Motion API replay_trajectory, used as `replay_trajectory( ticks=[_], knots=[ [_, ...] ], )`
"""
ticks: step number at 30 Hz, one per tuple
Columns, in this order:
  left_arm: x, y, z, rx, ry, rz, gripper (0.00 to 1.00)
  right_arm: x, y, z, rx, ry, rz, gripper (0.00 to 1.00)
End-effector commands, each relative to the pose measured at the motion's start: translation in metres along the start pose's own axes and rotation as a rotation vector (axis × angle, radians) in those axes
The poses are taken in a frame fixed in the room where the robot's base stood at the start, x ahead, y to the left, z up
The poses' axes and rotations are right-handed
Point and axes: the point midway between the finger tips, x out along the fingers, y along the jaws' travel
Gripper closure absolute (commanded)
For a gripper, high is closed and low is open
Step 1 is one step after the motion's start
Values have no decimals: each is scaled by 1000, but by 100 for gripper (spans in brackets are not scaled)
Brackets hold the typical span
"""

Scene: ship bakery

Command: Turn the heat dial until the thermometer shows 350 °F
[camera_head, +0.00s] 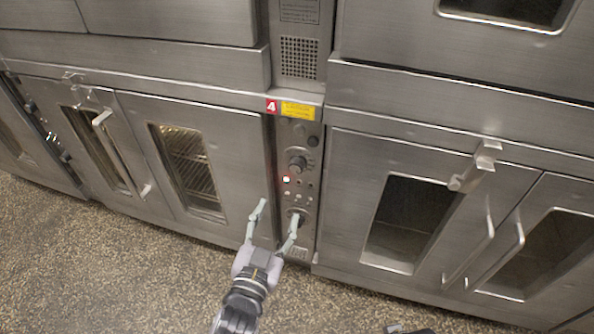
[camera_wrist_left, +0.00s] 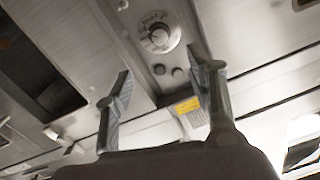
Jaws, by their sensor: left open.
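The oven's narrow control panel (camera_head: 309,213) carries an upper dial (camera_head: 297,163) and a lower dial (camera_head: 296,218), which is partly hidden by a finger. A small lit red and white spot (camera_head: 286,180) lies between them. No readable thermometer shows. My left gripper (camera_head: 279,211) is open and empty, its fingers pointing at the lower panel; one finger overlaps the lower dial and contact cannot be told. In the left wrist view a round dial (camera_wrist_left: 158,37) with a marked plate sits beyond the open fingers; its markings are too blurred to read.
Oven doors with windows flank the panel, left (camera_head: 187,170) and right (camera_head: 407,220). Door handles (camera_head: 122,154) stick out. A yellow label (camera_head: 298,110) sits above the dials. The speckled floor (camera_head: 120,270) in front is clear. A dark part shows at the bottom edge.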

Motion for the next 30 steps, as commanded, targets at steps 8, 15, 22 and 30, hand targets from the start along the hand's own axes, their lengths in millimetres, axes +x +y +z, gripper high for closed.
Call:
replay_trajectory(
  ticks=[8,15,22,30],
  knots=[
    [59,0,-1,0,6,0,49,-20,1,-5,1,15,3,49],
    [106,0,-1,-1,4,0,49,-44,2,-8,3,28,5,49],
    [134,0,0,-1,3,0,49,-62,3,-10,4,37,6,49],
    [141,0,-1,-2,2,0,49,-68,3,-10,4,38,7,49]
  ],
)
